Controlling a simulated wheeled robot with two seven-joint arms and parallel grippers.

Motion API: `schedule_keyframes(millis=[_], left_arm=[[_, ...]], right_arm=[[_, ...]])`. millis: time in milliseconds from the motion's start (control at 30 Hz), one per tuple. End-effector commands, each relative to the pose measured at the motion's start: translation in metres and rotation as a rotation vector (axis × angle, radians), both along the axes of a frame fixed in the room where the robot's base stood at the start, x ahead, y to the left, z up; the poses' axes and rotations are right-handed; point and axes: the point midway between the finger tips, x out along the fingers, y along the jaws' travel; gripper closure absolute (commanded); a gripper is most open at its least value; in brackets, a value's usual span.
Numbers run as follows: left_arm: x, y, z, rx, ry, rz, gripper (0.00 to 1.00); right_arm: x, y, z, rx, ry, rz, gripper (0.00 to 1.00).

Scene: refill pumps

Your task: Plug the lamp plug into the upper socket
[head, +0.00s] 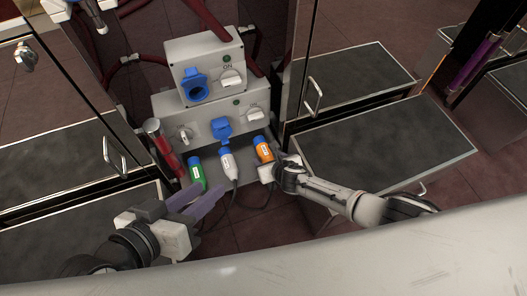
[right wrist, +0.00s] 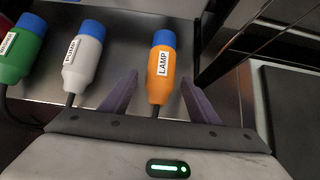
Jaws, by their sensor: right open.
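The lamp plug (head: 264,150) is orange with a blue end and lies on the grey shelf. In the right wrist view the lamp plug (right wrist: 161,75) shows its LAMP label. My right gripper (right wrist: 158,88) is open, with one finger on each side of the plug's lower part and cable. My left gripper (head: 200,202) is open and empty in front of the green plug.
A white plug (head: 227,161) and a green plug (head: 196,172) lie left of the lamp plug. A lower blue socket (head: 222,128) is on the lower box. A red cylinder (head: 160,143) stands at the left. Drawers (head: 385,150) stand at the right.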

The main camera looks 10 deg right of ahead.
Motion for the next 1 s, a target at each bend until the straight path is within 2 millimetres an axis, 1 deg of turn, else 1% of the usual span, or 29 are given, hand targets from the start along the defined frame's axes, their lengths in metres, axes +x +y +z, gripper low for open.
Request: schedule_keyframes(millis=[867,900,967,1000], left_arm=[[-0.0003,0.0002,0.0018,0.001,0.002,0.000,0.69],[-0.0003,0.0001,0.0018,0.001,0.002,0.000,0.69],[-0.0004,0.0001,0.0018,0.001,0.002,0.000,0.69],[-0.0004,0.0001,0.0018,0.002,0.003,0.000,0.69]], right_arm=[[0.0000,-0.0004,-0.0001,0.001,0.000,-0.001,0.44],[0.0000,-0.0004,-0.0001,0.001,0.000,-0.001,0.46],[0.0000,-0.0003,-0.0001,0.000,0.000,0.000,0.56],[-0.0001,-0.0003,-0.0001,0.000,0.000,0.000,0.63]])
